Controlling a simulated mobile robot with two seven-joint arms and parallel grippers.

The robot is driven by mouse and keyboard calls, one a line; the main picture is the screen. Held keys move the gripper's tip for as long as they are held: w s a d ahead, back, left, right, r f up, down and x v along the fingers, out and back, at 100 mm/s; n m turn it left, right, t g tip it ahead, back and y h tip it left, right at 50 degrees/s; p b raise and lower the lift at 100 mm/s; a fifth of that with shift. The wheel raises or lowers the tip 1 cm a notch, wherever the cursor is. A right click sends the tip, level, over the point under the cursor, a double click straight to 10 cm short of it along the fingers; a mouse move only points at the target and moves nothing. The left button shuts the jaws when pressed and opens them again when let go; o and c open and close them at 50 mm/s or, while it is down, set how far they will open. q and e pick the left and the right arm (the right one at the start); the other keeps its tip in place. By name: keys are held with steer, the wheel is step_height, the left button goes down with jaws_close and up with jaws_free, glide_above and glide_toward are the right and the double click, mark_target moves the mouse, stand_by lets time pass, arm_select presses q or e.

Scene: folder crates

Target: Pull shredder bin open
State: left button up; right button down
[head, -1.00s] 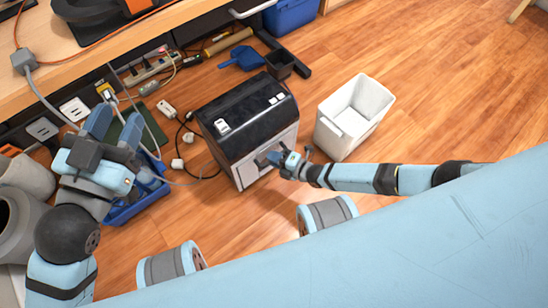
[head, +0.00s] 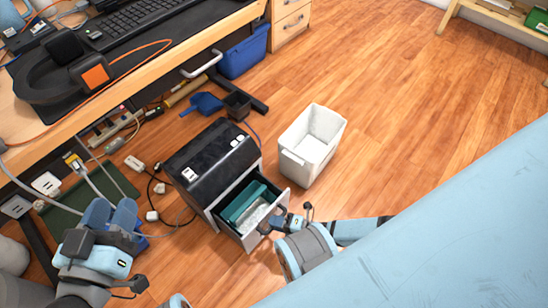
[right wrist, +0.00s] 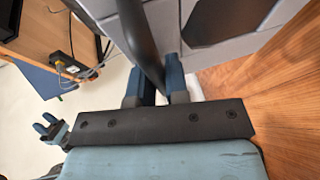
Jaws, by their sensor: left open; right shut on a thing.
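The shredder (head: 210,150) stands on the wood floor with its black top up. Its bin (head: 226,229) is pulled partly out of the front, toward me. Inside it I see a teal piece and pale scraps that look like shredded paper. My right gripper (head: 270,222) is at the front of the bin. In the right wrist view, my right gripper (right wrist: 158,78) is shut on a dark bar, the bin's handle (right wrist: 140,40). My left gripper (head: 110,214) is open and empty, left of the shredder and apart from it.
A white waste bin (head: 312,146) stands close to the right of the shredder. A desk (head: 150,90) is at the upper left, with a power strip (head: 115,126) and cables below it. A blue dustpan (head: 203,103) lies behind the shredder.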

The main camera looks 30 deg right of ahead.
steer(key=c, duration=1.1)
jaws_free()
steer(key=shift+c, duration=0.2)
arm_select(q)
steer(key=shift+r, duration=0.1)
arm_select(e)
steer(key=shift+s+d+r, duration=0.1)
steer(key=shift+s+d, duration=0.05)
steer(key=shift+d, duration=0.05)
arm_select(q)
steer(key=shift+n+t, duration=0.6)
steer(key=r+p, duration=0.4)
steer(key=shift+s, duration=0.3)
arm_select(e)
steer(key=v, duration=1.3)
arm_select(q)
steer(key=shift+d, duration=0.1)
arm_select(e)
steer(key=shift+s+d, duration=0.1)
